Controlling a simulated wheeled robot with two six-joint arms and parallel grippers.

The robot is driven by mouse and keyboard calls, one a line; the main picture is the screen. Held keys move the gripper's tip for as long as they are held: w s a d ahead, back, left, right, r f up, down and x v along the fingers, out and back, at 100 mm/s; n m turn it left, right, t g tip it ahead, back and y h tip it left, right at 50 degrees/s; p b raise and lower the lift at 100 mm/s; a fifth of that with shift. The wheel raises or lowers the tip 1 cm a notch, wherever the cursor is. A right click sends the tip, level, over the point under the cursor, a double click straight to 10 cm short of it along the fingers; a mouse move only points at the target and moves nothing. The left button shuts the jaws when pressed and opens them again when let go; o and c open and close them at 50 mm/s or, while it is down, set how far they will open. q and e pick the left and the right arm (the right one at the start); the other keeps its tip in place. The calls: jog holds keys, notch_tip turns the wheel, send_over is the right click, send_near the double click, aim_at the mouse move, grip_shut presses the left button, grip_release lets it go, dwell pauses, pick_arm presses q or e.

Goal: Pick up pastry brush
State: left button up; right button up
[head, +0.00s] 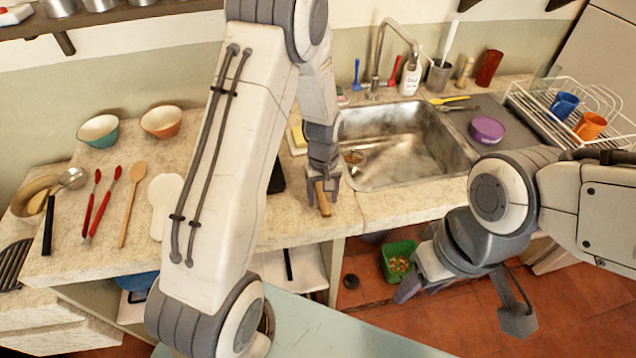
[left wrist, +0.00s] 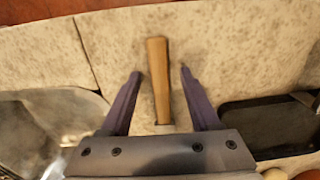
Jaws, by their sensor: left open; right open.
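The pastry brush, as far as I can tell, shows as a light wooden handle (head: 323,199) on the counter just left of the sink, pointing toward the front edge. My left gripper (head: 325,183) is over it, jaws open. In the left wrist view the handle (left wrist: 158,72) lies between the two fingers of the left gripper (left wrist: 157,72), with a gap on each side. A pale piece shows at the handle's lower end; the bristles are hidden by the gripper. My right gripper (head: 462,303) is open and empty, in front of the counter above the floor.
The sink (head: 405,145) lies right of the brush. A dark flat item (head: 276,178) lies to its left, partly behind my left arm. Red-handled utensils, a wooden spoon (head: 132,203) and two bowls are farther left. A dish rack (head: 570,115) stands at right.

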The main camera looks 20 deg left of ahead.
pick_arm(q)
jog(key=shift+f, duration=0.25)
dwell(0.3)
grip_shut()
jog(key=shift+r, duration=0.1)
jog(key=shift+r, duration=0.4)
jog(key=r, duration=0.1)
jog(key=r+b, duration=0.1)
jog(key=r, duration=0.2)
jog(key=shift+d, duration=0.3)
jog(key=s+d+r+b, duration=0.2)
jog(key=d+r, duration=0.4)
jog(key=d, duration=0.5)
jog(key=shift+r, duration=0.25)
